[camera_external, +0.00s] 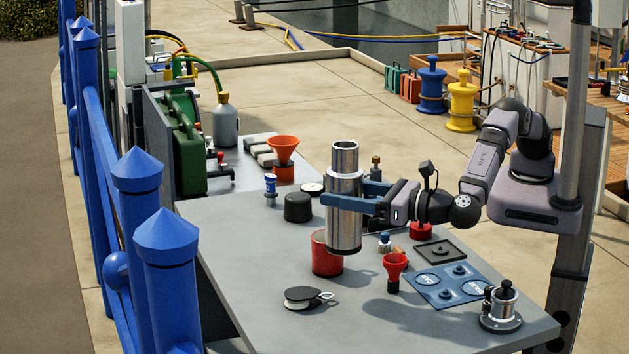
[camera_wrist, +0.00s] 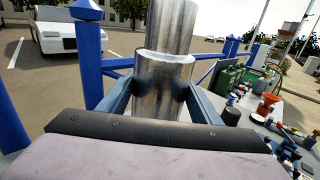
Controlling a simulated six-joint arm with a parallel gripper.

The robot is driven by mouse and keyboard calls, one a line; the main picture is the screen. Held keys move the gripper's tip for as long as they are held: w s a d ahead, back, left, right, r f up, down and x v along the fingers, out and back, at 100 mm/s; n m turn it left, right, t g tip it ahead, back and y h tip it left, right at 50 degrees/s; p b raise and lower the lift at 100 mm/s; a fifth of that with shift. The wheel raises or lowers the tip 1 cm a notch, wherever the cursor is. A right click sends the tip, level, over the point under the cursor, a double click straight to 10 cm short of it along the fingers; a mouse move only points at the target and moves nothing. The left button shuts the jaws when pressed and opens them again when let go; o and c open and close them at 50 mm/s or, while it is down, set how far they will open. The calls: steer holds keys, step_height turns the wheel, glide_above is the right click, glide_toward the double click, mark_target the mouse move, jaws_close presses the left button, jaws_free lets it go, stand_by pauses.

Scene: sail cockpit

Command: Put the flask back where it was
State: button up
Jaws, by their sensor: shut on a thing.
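The flask is a shiny silver metal cylinder (camera_external: 344,225) with a narrower upper part. It is upright, and its lower end appears above the grey table (camera_external: 260,330). My gripper (camera_external: 345,196) comes from the right and is shut on the flask around its middle. In the wrist view the flask (camera_wrist: 165,75) stands between my two blue fingers, its lower part hidden by my gripper's body.
A metal device (camera_external: 501,308) stands at the front right corner. An orange funnel (camera_external: 283,152) is at the back. The table's front left is clear.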

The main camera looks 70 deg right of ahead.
mark_target(344, 173)
step_height(344, 173, up, 4)
steer(key=shift+r, duration=0.15)
steer(key=w+d+m+h+b, duration=0.3)
steer(key=w+d+h+b, duration=0.3)
steer(key=w+d, duration=1.45)
step_height(344, 173, down, 15)
steer(key=p, duration=0.2)
steer(key=shift+s+d+g, duration=0.2)
steer(key=shift+d+g, duration=0.1)
stand_by(0.4)
steer(key=shift+f, duration=0.25)
steer(key=o, duration=1.4)
